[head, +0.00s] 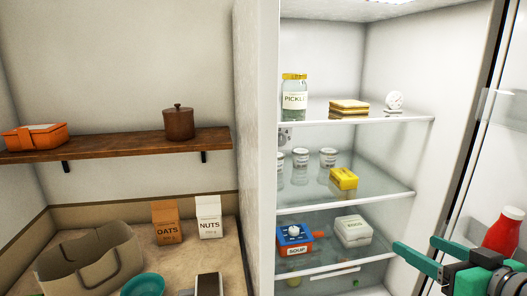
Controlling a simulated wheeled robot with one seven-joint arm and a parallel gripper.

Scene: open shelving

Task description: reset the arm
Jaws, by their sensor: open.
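My gripper (412,267) is at the lower right of the head view, in front of the open fridge. Its teal fingers point left and are spread apart, with nothing between them. The gripper is to the right of the fridge's lower shelf (340,264) and of the white egg-style box (353,231) there, apart from that box in the picture. Part of the wrist is cut off by the right edge of the view.
The open fridge door with a red bottle (505,230) is at the right, close to my gripper. Fridge shelves hold a pickle jar (294,97), a yellow box (343,178) and a blue soup box (294,240). Left are a wooden shelf (120,144), a bag (88,262) and cartons.

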